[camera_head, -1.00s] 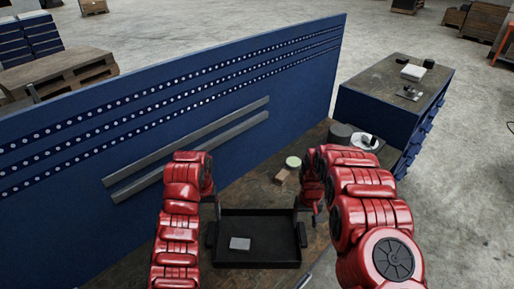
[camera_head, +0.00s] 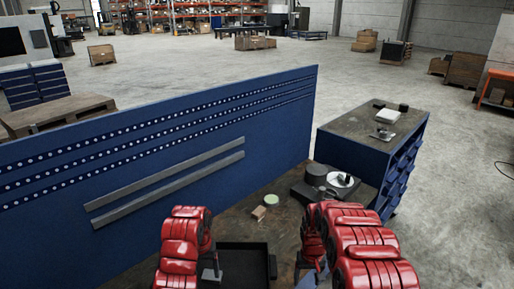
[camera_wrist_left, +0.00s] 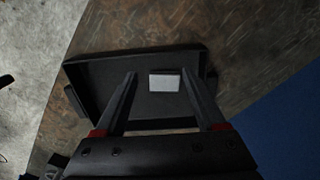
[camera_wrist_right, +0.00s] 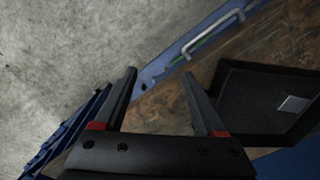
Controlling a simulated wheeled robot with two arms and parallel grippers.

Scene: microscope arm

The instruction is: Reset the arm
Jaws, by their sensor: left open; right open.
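My left gripper (camera_head: 210,273) hangs over the left part of the black tray (camera_head: 243,262). Its fingers (camera_wrist_left: 158,75) are apart and empty in the left wrist view, with a small pale grey slab lying in the tray (camera_wrist_left: 164,82) between them. My right gripper (camera_head: 308,262) is by the tray's right side. Its fingers (camera_wrist_right: 160,73) are apart and empty in the right wrist view, over the bench edge. A dark device (camera_head: 314,174) with a white disc (camera_head: 343,180) stands on the bench at the right; I cannot tell whether it is a microscope.
A pale green disc (camera_head: 271,200) and a small wooden block (camera_head: 258,213) lie on the bench behind the tray. A blue pegboard (camera_head: 150,185) rises along the left and back. A blue drawer cabinet (camera_head: 372,150) stands beyond the bench at the right.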

